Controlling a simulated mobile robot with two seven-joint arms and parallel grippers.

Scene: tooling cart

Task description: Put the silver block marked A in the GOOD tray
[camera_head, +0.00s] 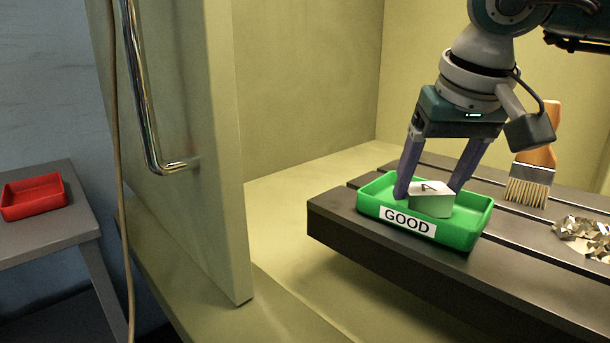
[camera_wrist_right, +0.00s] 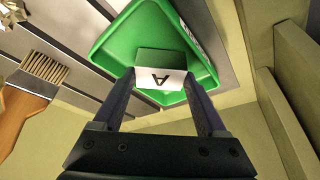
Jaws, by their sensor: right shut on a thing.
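The silver block marked A (camera_head: 431,203) is inside the green GOOD tray (camera_head: 470,237), which sits on the dark slotted table near its front left corner. My right gripper (camera_head: 427,194) reaches down into the tray and is shut on the block, one finger at each side. In the right wrist view the block (camera_wrist_right: 161,76) shows its A face between the fingertips (camera_wrist_right: 161,82), with the green tray (camera_wrist_right: 119,42) behind it. I cannot tell whether the block touches the tray floor. My left gripper is not in view.
A brush (camera_head: 531,176) and a pile of metal chips (camera_head: 584,236) are on the slotted table (camera_head: 370,246) to the right of the tray. A panel door with a chrome handle (camera_head: 150,120) stands at left. A red tray (camera_head: 36,197) is on a grey side table (camera_head: 62,227).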

